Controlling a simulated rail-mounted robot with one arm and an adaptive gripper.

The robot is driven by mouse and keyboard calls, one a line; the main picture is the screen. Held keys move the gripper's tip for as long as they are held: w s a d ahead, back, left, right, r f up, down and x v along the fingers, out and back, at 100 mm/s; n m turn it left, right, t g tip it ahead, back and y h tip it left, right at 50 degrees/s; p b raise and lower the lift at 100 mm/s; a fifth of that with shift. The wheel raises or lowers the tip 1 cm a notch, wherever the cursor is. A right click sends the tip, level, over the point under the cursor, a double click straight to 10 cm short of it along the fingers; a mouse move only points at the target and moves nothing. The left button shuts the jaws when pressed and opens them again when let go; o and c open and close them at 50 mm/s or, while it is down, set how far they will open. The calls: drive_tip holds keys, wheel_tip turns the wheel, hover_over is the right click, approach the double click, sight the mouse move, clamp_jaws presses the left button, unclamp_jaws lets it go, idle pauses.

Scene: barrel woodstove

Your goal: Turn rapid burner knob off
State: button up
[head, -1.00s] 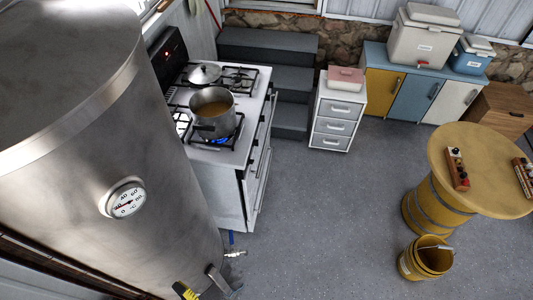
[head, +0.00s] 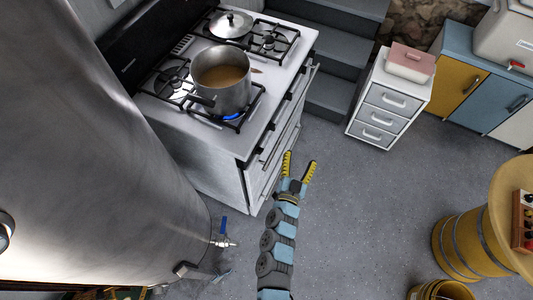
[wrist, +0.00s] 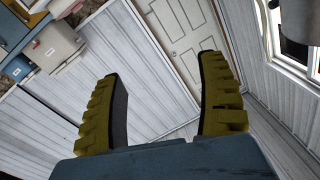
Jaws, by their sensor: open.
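The white stove (head: 225,146) stands at the upper middle of the head view, with black grates on its top. A blue flame (head: 233,117) burns under the steel pot (head: 222,93) on the front burner. The pot holds a yellow-brown liquid. The burner knobs cannot be made out on the stove's front, which is seen steeply from above. My gripper (head: 299,167) is open and empty, apart from the stove front and to its right in the picture. Its two yellow fingers also show in the wrist view (wrist: 160,70), with nothing between them.
A large steel tank (head: 120,150) with a blue-handled tap (head: 223,236) stands left of the stove. Grey steps (head: 345,68) and a white drawer unit (head: 390,100) stand beyond. A yellow barrel table (head: 480,235) is at right. Grey floor between is clear.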

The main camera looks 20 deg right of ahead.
sight(260, 151)
drive_tip(key=w+f+y+b, duration=0.3)
drive_tip(key=f+y+b, duration=0.3)
drive_tip(key=f+b, duration=0.5)
drive_tip(key=w+f+y+b, duration=0.2)
drive_tip(key=f+y+b, duration=0.4)
drive_tip(key=f, duration=0.9)
drive_tip(key=s+a+r+n+t+y+b, duration=0.2)
drive_tip(key=s+r+n+t+y+b, duration=0.4)
drive_tip(key=r+n+y+b, duration=0.35)
drive_tip(key=shift+m, duration=0.65)
drive_tip(key=b+x, duration=0.3)
drive_tip(key=x, duration=1.4)
drive_tip(key=shift+w+d+r, duration=0.1)
drive_tip(key=shift+w+r, duration=0.1)
drive_tip(key=shift+s, duration=0.1)
drive_tip(key=c, duration=1.2)
